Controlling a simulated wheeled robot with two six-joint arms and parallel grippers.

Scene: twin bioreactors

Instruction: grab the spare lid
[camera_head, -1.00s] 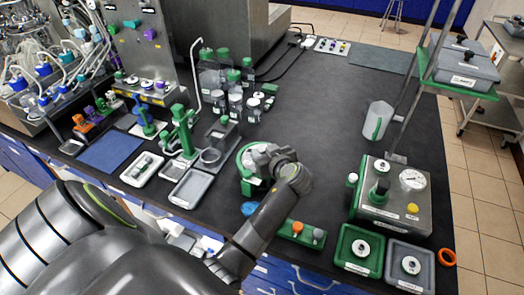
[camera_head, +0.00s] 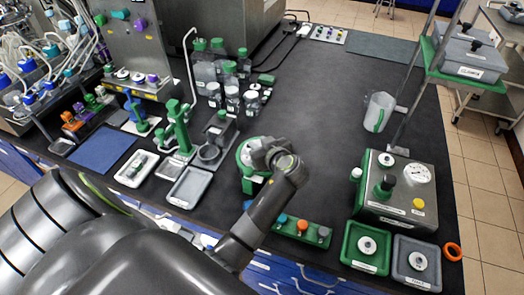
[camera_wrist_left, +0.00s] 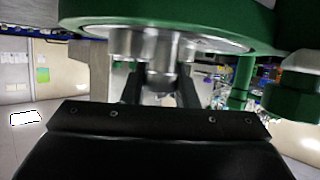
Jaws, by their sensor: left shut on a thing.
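A round green-rimmed holder (camera_head: 243,157) stands at the middle of the bench's front part, partly hidden by my left gripper (camera_head: 265,150). In the left wrist view a wide green rim (camera_wrist_left: 230,22) with a metal underside crosses the top of the picture. My left gripper (camera_wrist_left: 160,92) is shut on a metal knob (camera_wrist_left: 162,55) at the middle of that round piece, which I take to be the spare lid. I cannot tell whether the lid is clear of the holder. My right gripper is not in view.
A green tray (camera_head: 349,240) and a grey tray (camera_head: 428,280), each holding a knobbed disc, sit at the front right. A steel box with a gauge (camera_head: 417,173) stands behind them. Bottles and a green stand (camera_head: 180,128) are to the left. The bench's middle is bare.

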